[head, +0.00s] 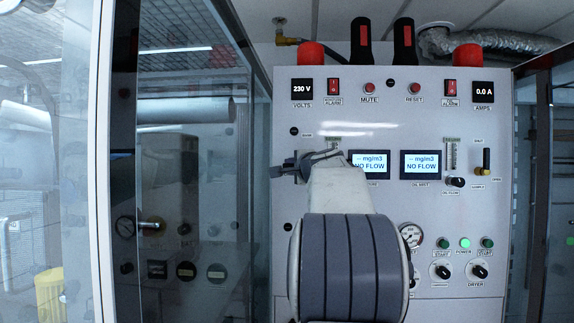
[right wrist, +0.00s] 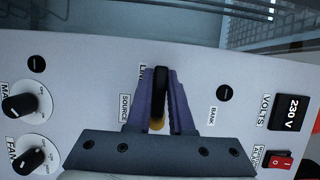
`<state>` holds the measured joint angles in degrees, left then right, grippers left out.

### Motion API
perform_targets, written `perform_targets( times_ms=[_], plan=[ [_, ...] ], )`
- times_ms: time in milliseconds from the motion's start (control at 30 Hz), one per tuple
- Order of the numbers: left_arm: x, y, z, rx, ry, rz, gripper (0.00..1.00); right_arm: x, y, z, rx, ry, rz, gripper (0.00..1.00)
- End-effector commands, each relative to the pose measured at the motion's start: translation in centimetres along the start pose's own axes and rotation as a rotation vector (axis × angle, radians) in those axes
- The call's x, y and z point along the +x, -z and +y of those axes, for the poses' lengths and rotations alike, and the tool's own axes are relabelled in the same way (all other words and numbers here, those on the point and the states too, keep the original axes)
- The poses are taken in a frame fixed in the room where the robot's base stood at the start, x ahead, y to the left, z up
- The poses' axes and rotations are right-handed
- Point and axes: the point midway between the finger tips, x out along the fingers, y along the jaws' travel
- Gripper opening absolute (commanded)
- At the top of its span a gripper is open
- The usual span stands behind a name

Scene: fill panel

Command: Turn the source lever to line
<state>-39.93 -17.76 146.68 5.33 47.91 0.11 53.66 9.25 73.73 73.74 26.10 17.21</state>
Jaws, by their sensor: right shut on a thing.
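The source lever (right wrist: 161,82) has a black handle and a yellow part (right wrist: 157,124) at its base. In the right wrist view its handle points to the top of the picture, beside a partly hidden label starting "LI" (right wrist: 142,70). The SOURCE label (right wrist: 125,108) is to its left and the BANK label (right wrist: 212,117) to its right. My right gripper (right wrist: 161,75) is shut on the handle, one finger on each side. In the head view my right gripper (head: 303,165) is at the panel's left edge, and the lever is mostly hidden there. My left gripper is not in view.
The grey panel (head: 400,115) carries two NO FLOW screens (head: 420,164), a gauge (head: 411,235), knobs and switches. A yellow-and-black lever (head: 484,163) is at its right. A glass-fronted cabinet (head: 190,140) stands to the left. My right arm covers the panel's lower left.

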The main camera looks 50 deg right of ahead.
Motion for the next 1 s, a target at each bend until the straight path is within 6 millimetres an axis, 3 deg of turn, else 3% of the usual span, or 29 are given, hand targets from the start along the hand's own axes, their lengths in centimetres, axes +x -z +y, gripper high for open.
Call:
perform_targets(
  times_ms=[67,100,167,567,1000],
  plan=[
    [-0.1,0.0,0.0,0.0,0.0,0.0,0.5,-0.1,0.2,-0.4,-0.003,0.007,0.009,0.0],
    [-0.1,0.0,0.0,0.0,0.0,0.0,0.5,-0.1,0.2,-0.4,-0.002,0.008,0.009,0.31],
    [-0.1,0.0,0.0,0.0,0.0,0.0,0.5,-0.1,0.2,-0.4,-0.002,0.007,0.008,0.5],
    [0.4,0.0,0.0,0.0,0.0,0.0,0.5,-0.7,0.1,-0.1,-0.001,0.006,0.006,0.5],
    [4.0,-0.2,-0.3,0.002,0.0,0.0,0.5,-8.7,0.0,-0.1,-0.003,0.009,0.009,0.5]
  ],
)
